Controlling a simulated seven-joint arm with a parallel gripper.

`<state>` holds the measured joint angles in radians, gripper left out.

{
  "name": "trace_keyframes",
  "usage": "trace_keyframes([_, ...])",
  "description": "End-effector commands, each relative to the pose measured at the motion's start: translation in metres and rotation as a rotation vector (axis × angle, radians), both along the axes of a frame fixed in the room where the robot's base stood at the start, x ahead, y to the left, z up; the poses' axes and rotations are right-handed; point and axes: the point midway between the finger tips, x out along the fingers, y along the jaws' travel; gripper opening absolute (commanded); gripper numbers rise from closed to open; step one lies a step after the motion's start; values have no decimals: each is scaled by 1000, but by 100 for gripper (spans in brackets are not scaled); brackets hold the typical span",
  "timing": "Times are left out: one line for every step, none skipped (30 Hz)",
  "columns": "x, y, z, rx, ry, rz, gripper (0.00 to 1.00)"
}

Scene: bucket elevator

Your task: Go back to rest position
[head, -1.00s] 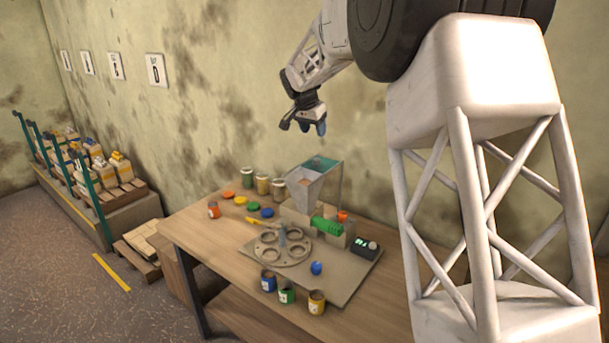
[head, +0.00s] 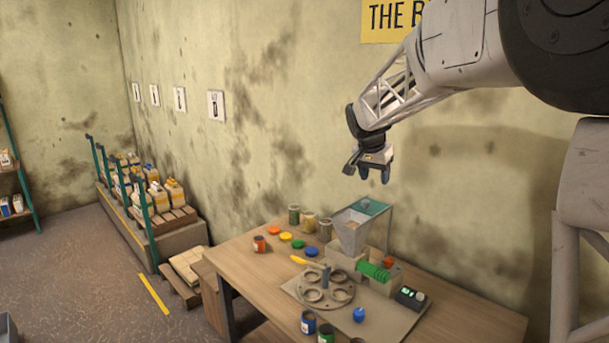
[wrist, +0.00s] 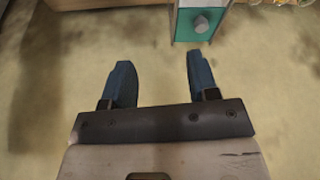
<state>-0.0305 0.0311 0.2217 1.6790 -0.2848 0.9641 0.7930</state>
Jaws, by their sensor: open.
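My gripper (head: 374,176) hangs in the air above the back of the wooden table, in front of the stained wall. Its two blue fingers are apart with nothing between them, as the wrist view (wrist: 160,85) also shows. Below it on the table (head: 455,318) stands a machine with a grey hopper (head: 352,232) and a green coil part (head: 374,271). The gripper is well above the hopper and touches nothing.
A round plate with ring-shaped holders (head: 325,287), colored cans, a blue ball-like object (head: 359,314) and colored discs (head: 285,236) are on the table. A low platform with bagged goods (head: 175,192) stands along the wall at left. The air around my gripper is clear.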

Motion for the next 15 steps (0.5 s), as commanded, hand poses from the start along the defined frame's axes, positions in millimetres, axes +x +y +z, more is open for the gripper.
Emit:
trace_keyframes([-17,-1,4,1,4,15,54])
trace_keyframes([-26,-1,5,3,7,26,54])
trace_keyframes([-38,-1,6,5,13,41,54])
trace_keyframes([-47,-1,7,6,16,51,54])
trace_keyframes([-56,-1,8,6,19,63,54])
trace_keyframes([-69,-1,9,8,23,78,54])
trace_keyframes([-78,-1,10,8,25,89,54])
trace_keyframes([-87,-1,10,10,29,99,54])
trace_keyframes([-99,-1,10,12,33,115,54])
trace_keyframes([-109,-1,10,13,36,125,54])
trace_keyframes([-118,-1,11,14,39,136,54])
trace_keyframes([-130,-1,10,15,42,151,54])
trace_keyframes([-140,0,10,16,45,162,54])
trace_keyframes([-149,0,10,18,48,173,54])
trace_keyframes([-161,0,9,19,52,188,54])
